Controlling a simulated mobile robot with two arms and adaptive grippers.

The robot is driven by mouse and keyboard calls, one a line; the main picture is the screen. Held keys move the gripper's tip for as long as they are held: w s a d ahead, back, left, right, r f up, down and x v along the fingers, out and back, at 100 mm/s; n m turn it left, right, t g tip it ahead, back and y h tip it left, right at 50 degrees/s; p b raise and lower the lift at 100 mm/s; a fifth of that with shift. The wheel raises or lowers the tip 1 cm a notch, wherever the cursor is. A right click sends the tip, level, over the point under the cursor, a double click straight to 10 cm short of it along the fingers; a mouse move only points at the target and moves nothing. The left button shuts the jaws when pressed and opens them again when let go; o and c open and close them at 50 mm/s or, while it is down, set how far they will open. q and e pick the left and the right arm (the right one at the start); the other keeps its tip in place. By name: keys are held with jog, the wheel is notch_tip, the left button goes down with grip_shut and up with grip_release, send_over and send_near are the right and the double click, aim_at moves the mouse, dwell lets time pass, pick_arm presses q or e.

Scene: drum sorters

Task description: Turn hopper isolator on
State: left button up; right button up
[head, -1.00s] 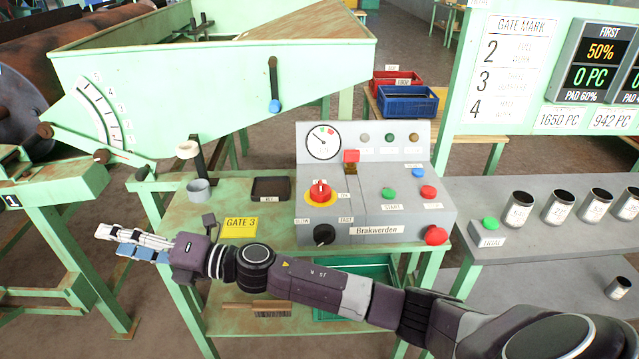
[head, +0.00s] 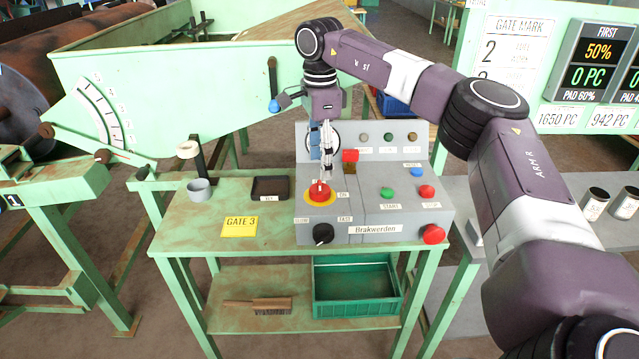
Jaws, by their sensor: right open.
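The grey control box (head: 378,217) stands on the green table and carries a red rotary knob on a yellow round plate (head: 319,192), with a small ON label (head: 343,195) to its right. This looks like the isolator. My right gripper (head: 323,174) points down from above with its fingertips just over or at the red knob. I cannot tell whether they touch it. The gripper is open and partly hides the round gauge and the label above the knob. My left gripper is not in view.
A red switch (head: 350,156) stands close to the right of my fingers. A black knob (head: 322,234), green button (head: 388,194), red button (head: 427,191) and red mushroom button (head: 433,234) sit around it. A black tray (head: 270,188) and grey cup (head: 199,189) are on the left.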

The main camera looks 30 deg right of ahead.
aim_at(319, 185)
notch_tip(319, 185, down, 7)
jog(key=shift+a+f+p, duration=0.1)
jog(key=shift+p, duration=0.65)
jog(key=shift+c, duration=0.6)
jog(key=c, duration=1)
jog(key=shift+c, duration=0.2)
